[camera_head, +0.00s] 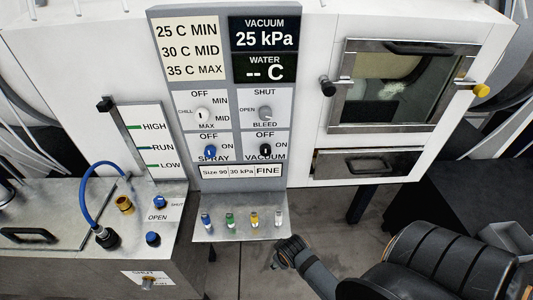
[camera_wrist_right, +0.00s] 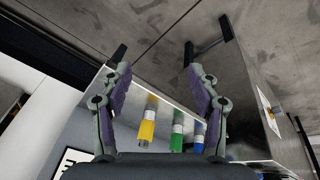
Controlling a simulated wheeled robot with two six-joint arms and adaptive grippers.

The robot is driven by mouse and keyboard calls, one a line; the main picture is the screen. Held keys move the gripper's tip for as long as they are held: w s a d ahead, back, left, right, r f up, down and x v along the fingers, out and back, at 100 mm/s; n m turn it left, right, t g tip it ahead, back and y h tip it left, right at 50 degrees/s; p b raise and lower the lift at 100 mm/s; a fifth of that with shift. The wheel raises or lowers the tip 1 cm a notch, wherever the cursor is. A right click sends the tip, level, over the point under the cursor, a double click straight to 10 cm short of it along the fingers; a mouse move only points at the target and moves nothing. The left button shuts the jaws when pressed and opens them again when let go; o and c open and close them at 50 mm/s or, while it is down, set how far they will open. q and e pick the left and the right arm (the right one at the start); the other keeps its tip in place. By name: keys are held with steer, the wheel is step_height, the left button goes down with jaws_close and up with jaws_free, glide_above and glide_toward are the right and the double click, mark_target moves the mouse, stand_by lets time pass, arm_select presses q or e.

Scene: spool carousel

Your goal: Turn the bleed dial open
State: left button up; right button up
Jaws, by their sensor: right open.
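The bleed dial (camera_head: 265,113) is a round grey knob on the grey control panel (camera_head: 239,190). SHUT is printed above it, OPEN to its left and BLEED below. Its pointer is too small to read with certainty. My right gripper (camera_head: 287,252) is below and slightly right of the dial in the head view, near the front of the small metal shelf and apart from the dial. In the right wrist view my right gripper (camera_wrist_right: 160,80) has its two fingers spread with nothing held between them. My left gripper is not in view.
The metal shelf (camera_head: 240,233) holds several coloured nozzles, including a yellow one (camera_wrist_right: 147,122) and a green one (camera_wrist_right: 177,131). Nearby dials include the chill dial (camera_head: 203,114) and vacuum dial (camera_head: 265,150). A windowed door (camera_head: 398,85) is at right.

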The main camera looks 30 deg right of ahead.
steer(key=w+d+r+n+t+h+p, duration=0.1)
steer(key=w+r+n+t+h, duration=0.3)
steer(key=r, duration=1.1)
steer(key=n+t+h, duration=0.4)
steer(key=n+t, duration=0.4)
steer(key=n, duration=1.5)
glide_toward(266, 116)
steer(key=shift+m, duration=0.3)
steer(key=b+x, duration=0.1)
steer(key=x, duration=0.3)
steer(key=b+x, duration=0.1)
steer(key=x, duration=0.2)
steer(key=shift+w+d+f+b, duration=0.15)
steer(key=shift+w+f+b, duration=0.05)
steer(key=shift+w+b, duration=0.15)
steer(key=shift+w+d+r, duration=0.1)
steer(key=shift+w+d, duration=0.1)
steer(key=shift+w, duration=0.2)
steer(key=shift+c, duration=0.5)
